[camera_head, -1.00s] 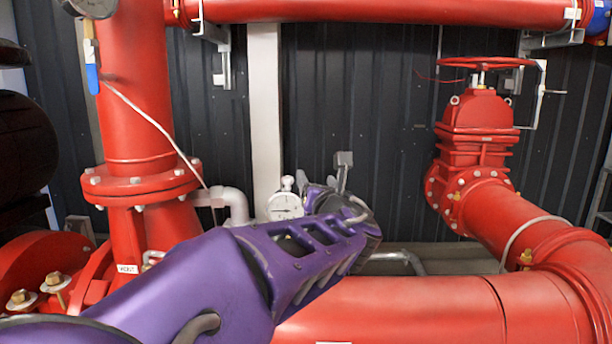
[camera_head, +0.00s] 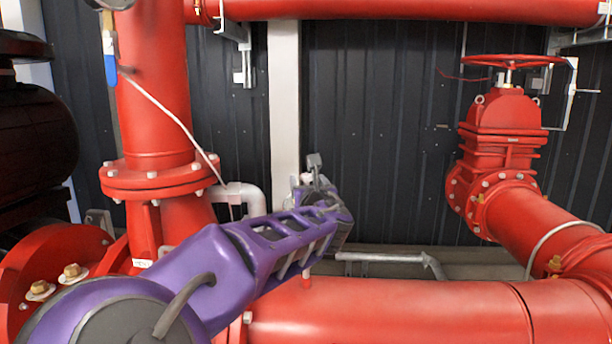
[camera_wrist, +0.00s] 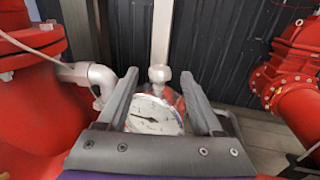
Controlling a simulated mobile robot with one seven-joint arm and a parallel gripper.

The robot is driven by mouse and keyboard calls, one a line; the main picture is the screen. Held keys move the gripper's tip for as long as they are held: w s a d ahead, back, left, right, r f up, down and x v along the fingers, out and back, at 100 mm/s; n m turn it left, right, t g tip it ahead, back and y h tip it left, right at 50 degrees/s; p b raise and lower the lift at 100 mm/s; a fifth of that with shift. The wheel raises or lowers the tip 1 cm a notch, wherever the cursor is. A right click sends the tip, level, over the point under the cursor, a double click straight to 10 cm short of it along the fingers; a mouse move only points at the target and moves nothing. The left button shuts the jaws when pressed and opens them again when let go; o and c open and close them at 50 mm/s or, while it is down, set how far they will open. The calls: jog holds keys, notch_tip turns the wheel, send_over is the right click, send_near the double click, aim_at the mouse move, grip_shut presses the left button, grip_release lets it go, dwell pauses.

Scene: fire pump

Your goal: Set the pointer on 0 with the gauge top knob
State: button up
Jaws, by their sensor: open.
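The gauge (camera_wrist: 153,114) has a round white dial and shows between my gripper's fingers in the wrist view. Its dark pointer lies toward the left of the dial; the numbers are too small to read. The pale top knob (camera_wrist: 159,74) stands upright above the dial, between the two fingertips, with a gap visible on each side. My gripper (camera_wrist: 159,76) is open, its fingers on either side of the gauge and knob. In the head view my gripper (camera_head: 314,168) and forearm cover the gauge dial; a small pale part of the knob (camera_head: 306,178) shows beside the gripper.
A large red vertical pipe (camera_head: 155,90) and a grey elbow pipe (camera_head: 243,195) stand left of the gauge. A red horizontal pipe (camera_head: 400,312) runs below. A red valve with a handwheel (camera_head: 508,61) stands at the right. The dark wall (camera_head: 380,130) is behind.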

jog(key=w+a, duration=0.1)
jog(key=w, duration=0.5)
jog(key=shift+w+a, duration=0.15)
jog(key=shift+w, duration=0.15)
jog(key=shift+c, duration=0.3)
grip_shut()
